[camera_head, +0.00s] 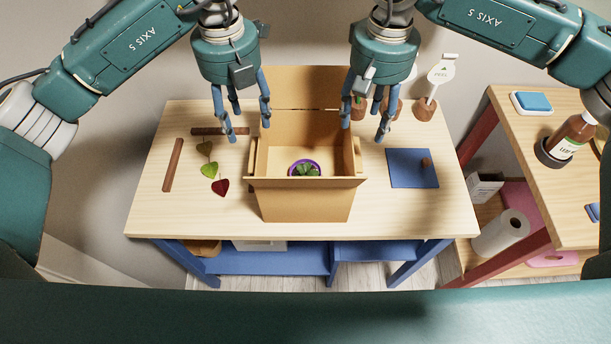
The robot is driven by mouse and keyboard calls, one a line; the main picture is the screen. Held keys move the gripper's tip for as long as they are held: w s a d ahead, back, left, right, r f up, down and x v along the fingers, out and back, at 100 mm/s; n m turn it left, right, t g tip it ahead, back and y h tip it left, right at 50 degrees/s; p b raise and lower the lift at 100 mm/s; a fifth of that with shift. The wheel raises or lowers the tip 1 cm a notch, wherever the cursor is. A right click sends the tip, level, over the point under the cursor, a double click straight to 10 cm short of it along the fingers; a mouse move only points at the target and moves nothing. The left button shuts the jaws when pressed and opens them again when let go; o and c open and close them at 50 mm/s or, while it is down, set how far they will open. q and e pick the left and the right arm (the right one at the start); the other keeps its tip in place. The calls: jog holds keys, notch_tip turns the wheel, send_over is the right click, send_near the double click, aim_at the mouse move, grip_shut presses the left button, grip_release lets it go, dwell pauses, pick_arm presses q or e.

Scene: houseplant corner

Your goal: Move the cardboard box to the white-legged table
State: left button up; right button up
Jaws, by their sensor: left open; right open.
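The cardboard box (305,205) stands upright on the blue-legged table (420,220), with its flaps open. A small green plant in a purple pot (305,168) sits inside it. My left gripper (248,128) is open and empty above the left side of the box. My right gripper (363,130) is open and empty above its right side. Both point downward, and I cannot tell whether any finger touches the box. No white-legged table is in view.
Left of the box lie brown sticks (174,165) and coloured leaves (220,187). Right of it are a blue mat (405,168) and a plant label in a brown base (425,109). A red-legged table (545,205) with a bottle (574,135) stands at right.

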aim_at(252, 153)
pick_arm(q)
notch_tip(252, 153, down, 11)
jog(key=shift+w+r, duration=0.1)
jog(key=shift+r, duration=0.1)
pick_arm(e)
notch_tip(252, 153, down, 11)
jog(key=shift+w+r, duration=0.1)
jog(key=shift+r, duration=0.05)
pick_arm(q)
jog(key=shift+c, duration=0.5)
pick_arm(e)
jog(key=shift+c, duration=0.5)
pick_arm(q)
grip_shut()
pick_arm(e)
grip_shut()
jog(key=shift+r, duration=0.1)
